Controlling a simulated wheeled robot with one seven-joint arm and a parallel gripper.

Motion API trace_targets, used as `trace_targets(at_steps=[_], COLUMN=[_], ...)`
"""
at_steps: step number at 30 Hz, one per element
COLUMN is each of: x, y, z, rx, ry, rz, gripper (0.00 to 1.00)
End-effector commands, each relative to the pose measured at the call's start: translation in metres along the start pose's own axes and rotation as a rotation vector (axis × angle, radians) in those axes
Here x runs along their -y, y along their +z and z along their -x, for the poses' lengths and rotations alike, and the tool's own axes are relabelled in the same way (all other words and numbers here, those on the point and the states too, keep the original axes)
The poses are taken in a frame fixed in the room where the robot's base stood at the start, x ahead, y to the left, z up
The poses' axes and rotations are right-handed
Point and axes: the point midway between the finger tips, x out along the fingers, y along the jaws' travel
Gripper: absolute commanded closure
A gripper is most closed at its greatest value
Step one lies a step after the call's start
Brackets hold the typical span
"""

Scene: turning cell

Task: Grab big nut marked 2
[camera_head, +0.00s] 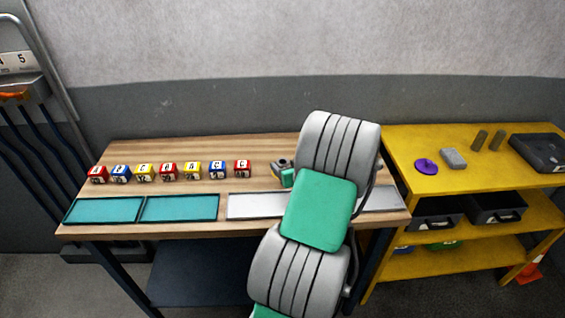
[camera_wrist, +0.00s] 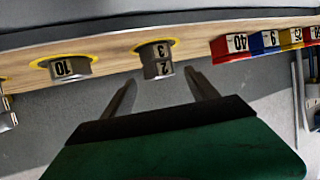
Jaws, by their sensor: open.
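In the wrist view a grey metal nut (camera_wrist: 158,68) sits on a yellow ring marking on the wooden bench. One face shows a 2, and a 3 shows above it. My gripper (camera_wrist: 162,88) is open and empty, its two fingers pointing at this nut, one to each side and a little short of it. A second grey nut marked 10 (camera_wrist: 70,69) sits on another yellow ring to the left. In the head view my arm hides most of this area; only a small grey and green patch shows at its left edge, and I cannot read any nut there.
Coloured numbered blocks (camera_head: 168,172) stand in a row on the bench; some show at right in the wrist view (camera_wrist: 262,42). Teal trays (camera_head: 180,209) and a pale tray (camera_head: 255,206) lie along the front edge. A yellow shelf (camera_head: 410,150) stands at right.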

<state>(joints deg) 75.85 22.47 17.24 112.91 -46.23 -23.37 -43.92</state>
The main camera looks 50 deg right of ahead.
Motion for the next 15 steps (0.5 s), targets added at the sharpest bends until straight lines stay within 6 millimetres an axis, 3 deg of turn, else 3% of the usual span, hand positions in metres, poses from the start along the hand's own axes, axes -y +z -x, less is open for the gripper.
trace_targets(at_steps=[6, 13, 15], x=[0.002, 0.001, 0.001], y=[-0.002, -0.001, -0.001], z=[-0.030, -0.033, -0.033], rx=[0.002, 0.001, 0.001], ry=[-0.001, 0.001, 0.000], rz=[0.000, 0.000, 0.000], gripper=[0.32, 0.32, 0.38])
